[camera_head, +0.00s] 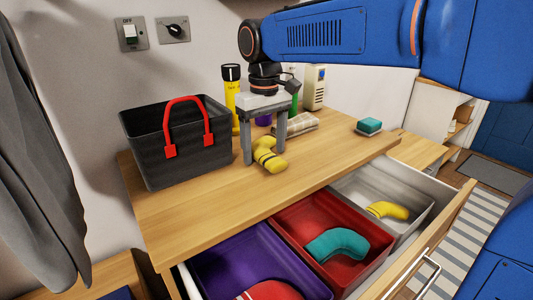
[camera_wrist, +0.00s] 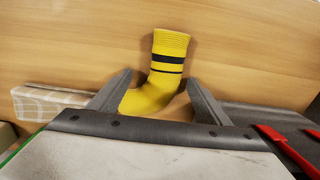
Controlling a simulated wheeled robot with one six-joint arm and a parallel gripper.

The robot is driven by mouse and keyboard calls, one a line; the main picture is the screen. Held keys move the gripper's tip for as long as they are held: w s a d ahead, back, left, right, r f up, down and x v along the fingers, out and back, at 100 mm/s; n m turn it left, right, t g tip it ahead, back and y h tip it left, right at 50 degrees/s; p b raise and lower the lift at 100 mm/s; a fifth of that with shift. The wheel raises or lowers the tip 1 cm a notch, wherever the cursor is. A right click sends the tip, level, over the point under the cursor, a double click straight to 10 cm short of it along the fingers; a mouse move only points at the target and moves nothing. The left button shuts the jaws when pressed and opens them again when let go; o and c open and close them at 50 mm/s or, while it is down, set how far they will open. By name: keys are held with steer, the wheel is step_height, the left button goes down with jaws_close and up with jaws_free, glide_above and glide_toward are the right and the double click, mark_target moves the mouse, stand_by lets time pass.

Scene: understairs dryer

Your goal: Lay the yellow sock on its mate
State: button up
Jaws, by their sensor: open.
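A yellow sock with dark stripes (camera_head: 268,155) lies on the wooden top, and it also shows in the wrist view (camera_wrist: 168,62). My gripper (camera_head: 265,150) is over it, pointing down and open, with its fingers (camera_wrist: 158,95) on either side of the sock's foot part. In the wrist view the gripper body hides the sock's lower edge. Another yellow sock (camera_head: 388,210) lies in the white compartment (camera_head: 350,195) of the open drawer, at the right. I cannot make out stripes on it.
A red compartment (camera_head: 290,235) holds a teal sock (camera_head: 338,245). A purple compartment (camera_head: 235,262) holds a red item (camera_head: 270,291). A dark basket with a red handle (camera_head: 160,140), a yellow flashlight (camera_head: 231,95), a folded cloth (camera_head: 293,125) and a sponge (camera_head: 369,125) stand on the top.

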steer(key=c, duration=1.2)
steer(key=shift+r, duration=0.1)
